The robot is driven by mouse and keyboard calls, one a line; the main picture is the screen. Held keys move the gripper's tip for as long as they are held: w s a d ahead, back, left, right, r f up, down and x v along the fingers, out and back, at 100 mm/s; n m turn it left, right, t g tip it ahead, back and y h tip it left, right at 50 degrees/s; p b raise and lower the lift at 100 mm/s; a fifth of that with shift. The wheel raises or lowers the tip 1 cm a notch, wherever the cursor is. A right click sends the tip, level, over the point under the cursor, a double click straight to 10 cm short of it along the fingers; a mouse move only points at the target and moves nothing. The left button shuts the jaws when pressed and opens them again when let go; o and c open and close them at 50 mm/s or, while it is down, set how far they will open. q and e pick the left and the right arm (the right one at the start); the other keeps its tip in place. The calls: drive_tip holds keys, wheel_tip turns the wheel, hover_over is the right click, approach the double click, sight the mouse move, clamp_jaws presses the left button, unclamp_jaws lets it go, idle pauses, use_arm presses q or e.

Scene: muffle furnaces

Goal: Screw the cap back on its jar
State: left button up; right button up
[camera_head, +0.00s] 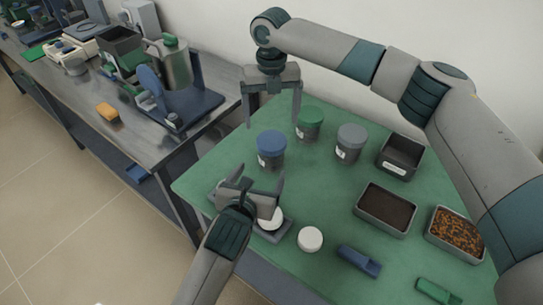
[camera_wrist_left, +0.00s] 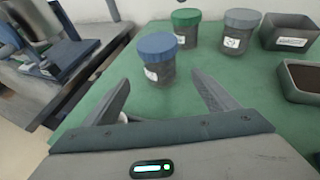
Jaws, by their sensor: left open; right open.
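Three jars stand on the green mat: one with a blue cap (camera_head: 271,145), one with a green cap (camera_head: 310,116) and one with a grey cap (camera_head: 351,134). Each cap sits on its jar; how tight cannot be told. My left gripper (camera_head: 260,170) is open and empty, its fingers toward the near side of the blue-capped jar. In the left wrist view that jar (camera_wrist_left: 160,70) is beyond and between the open fingers, apart from them. My right gripper (camera_head: 272,122) is open and empty, pointing down above and behind the blue-capped jar.
A white round piece (camera_head: 310,239) lies near the front; another white piece (camera_head: 270,219) is partly hidden by my left gripper. A grey tray (camera_head: 388,228), a dark bin (camera_head: 402,153), a tray of brown bits (camera_head: 455,245) and blue (camera_head: 358,261) and green (camera_head: 437,291) scoops occupy the right.

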sight(272, 140)
use_arm(q)
drive_tip(key=x, duration=1.3)
drive_tip(key=shift+w, duration=0.3)
clamp_jaws()
use_arm(e)
drive_tip(key=m, duration=0.9)
drive_tip(key=shift+f, duration=0.15)
drive_tip(key=shift+f, duration=3.9)
